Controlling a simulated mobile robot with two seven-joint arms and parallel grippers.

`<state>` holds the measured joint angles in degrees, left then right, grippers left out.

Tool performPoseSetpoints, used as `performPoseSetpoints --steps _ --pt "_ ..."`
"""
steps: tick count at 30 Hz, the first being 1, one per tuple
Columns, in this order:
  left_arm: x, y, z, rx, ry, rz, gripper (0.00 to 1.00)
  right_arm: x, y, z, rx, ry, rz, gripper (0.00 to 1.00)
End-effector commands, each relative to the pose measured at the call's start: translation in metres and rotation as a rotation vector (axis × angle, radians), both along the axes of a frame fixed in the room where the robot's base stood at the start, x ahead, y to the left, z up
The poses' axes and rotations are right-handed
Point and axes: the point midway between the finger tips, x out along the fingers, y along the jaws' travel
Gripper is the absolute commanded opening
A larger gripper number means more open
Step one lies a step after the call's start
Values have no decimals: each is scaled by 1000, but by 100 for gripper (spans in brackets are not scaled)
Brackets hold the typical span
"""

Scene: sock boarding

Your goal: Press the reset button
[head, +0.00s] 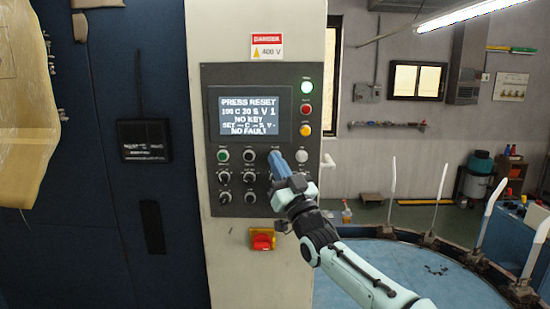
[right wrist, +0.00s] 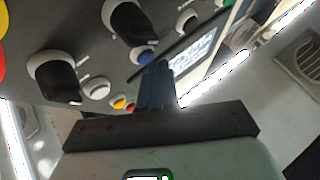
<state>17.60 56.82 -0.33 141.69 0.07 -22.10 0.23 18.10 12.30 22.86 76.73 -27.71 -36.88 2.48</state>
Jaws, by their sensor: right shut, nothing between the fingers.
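The control panel (head: 212,120) stands upright on a pale cabinet, and its display (head: 248,112) reads "PRESS RESET" and "NO FAULT". My right gripper (head: 277,160) is shut and empty, its blue fingertips at the panel face below the display's right end. In the right wrist view the shut fingers (right wrist: 160,72) point at a blue button (right wrist: 147,56), with the tips right beside or against it; I cannot tell whether they touch. The fingers largely cover that spot in the head view, and no reset label is readable. My left gripper is not in view.
Lamps run down the panel's right side, the green one (head: 307,87) lit. A red switch (head: 262,240) on yellow sits under the panel. A blue round table (head: 420,270) stands right.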

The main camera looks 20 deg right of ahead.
Motion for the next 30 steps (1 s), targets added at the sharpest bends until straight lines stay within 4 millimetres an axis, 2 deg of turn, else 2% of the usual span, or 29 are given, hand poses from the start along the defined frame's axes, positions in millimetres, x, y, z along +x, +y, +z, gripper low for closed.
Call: performPoseSetpoints --steps 30 --pt "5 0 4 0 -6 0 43 8 -4 0 -1 0 -1 0"
